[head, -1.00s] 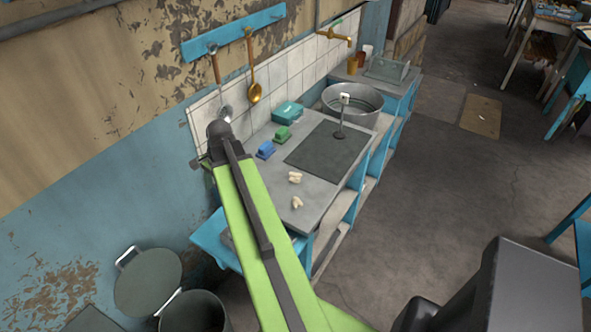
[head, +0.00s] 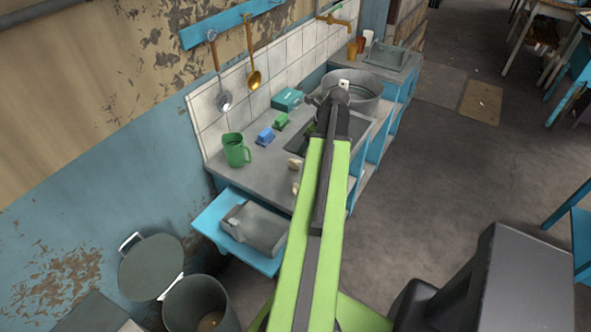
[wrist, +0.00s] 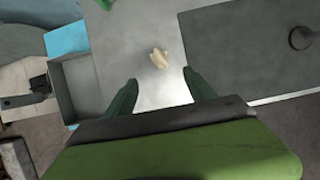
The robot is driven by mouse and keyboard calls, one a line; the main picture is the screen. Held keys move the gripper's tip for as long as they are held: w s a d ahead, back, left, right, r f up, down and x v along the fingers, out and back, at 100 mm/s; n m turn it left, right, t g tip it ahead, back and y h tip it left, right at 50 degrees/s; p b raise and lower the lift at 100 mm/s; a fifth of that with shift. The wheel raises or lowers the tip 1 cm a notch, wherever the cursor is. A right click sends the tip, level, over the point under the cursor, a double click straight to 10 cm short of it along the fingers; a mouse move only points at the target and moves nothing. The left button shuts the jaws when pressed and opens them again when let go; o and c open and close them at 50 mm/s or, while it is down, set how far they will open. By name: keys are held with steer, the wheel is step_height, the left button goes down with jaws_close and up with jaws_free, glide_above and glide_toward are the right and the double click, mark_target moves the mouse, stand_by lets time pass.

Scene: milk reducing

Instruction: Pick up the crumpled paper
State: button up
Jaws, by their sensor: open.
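Two small cream crumpled papers lie on the grey counter in the head view, one (head: 294,164) behind the other (head: 295,188), both just left of my arm and the front one partly covered by it. The wrist view shows one crumpled paper (wrist: 159,58) on the counter, ahead of and between my fingertips; which of the two it is I cannot tell. My gripper (wrist: 160,82) is open and empty, its two dark green fingers spread apart. It is not touching the paper.
A green mug (head: 237,150), blue block (head: 265,135), green block (head: 281,121) and teal box (head: 287,99) stand toward the wall. A metal basin (head: 370,85) is at the far end. An open blue drawer (head: 208,219) juts out, with a bin (head: 195,295) below.

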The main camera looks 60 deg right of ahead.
mark_target(296, 161)
steer(key=b+x, duration=0.5)
steer(key=x, duration=0.2)
steer(key=shift+f, duration=0.4)
steer(key=shift+w+r, duration=0.1)
steer(key=shift+w, duration=0.05)
steer(key=b+x, duration=0.5)
steer(key=shift+f, duration=0.25)
steer(key=shift+r, duration=0.2)
jaws_close()
